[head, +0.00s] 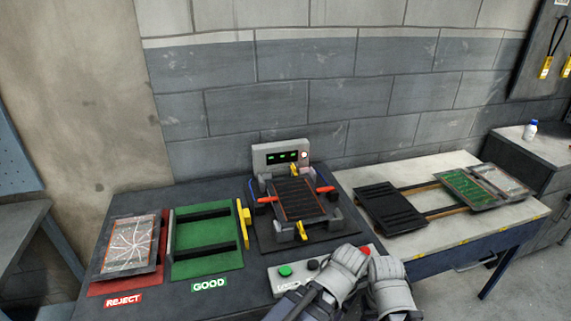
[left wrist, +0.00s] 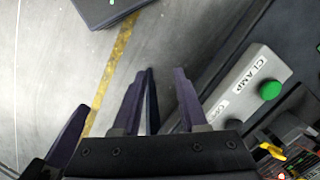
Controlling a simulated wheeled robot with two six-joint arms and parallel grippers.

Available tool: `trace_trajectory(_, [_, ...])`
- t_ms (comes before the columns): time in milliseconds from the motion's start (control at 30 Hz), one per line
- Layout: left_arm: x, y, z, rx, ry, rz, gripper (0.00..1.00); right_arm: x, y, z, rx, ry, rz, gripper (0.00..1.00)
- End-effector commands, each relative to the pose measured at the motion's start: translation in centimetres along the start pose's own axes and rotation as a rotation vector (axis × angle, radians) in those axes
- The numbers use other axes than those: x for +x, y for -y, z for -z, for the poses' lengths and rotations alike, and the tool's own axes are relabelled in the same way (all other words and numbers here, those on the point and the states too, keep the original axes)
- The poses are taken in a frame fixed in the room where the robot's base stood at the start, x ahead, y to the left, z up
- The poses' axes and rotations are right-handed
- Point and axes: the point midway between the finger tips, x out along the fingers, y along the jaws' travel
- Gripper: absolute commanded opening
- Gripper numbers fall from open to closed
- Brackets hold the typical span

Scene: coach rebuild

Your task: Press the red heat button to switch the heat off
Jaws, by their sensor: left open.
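The red button (head: 366,250) shows at the right end of the grey button box (head: 283,284), just beyond my grippers; its lower part is hidden. My left gripper (head: 350,262) is over the box's right half, close to the red button; contact cannot be told. In the left wrist view, my left gripper's dark fingers (left wrist: 150,100) are spread and empty. There the box (left wrist: 232,100) lies right of the fingers, with a CLAMP label and green button (left wrist: 270,90); the red button does not show. My right gripper (head: 385,268) is beside the left one; its jaws are unclear.
A green button (head: 285,270) and a black one (head: 313,264) are on the same box. Behind it stands the clamp fixture (head: 297,200) with a lit display (head: 282,156). The GOOD tray (head: 208,268) and REJECT tray (head: 108,286) are left; a light table (head: 440,230) is right.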

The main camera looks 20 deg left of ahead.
Motion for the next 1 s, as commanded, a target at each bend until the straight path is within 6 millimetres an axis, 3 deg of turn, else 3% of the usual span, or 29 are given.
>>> trace_trajectory(67, [0.00,0.00,0.00,0.000,0.000,0.000,0.39,0.00,0.00,0.00,0.000,0.000,0.000,0.00])
trace_trajectory(400, [0.00,0.00,0.00,0.000,0.000,0.000,0.01,0.00,0.00,0.00,0.000,0.000,0.000,0.00])
trace_trajectory(1000, [0.00,0.00,0.00,0.000,0.000,0.000,0.00,0.00,0.00,0.00,0.000,0.000,0.000,0.00])
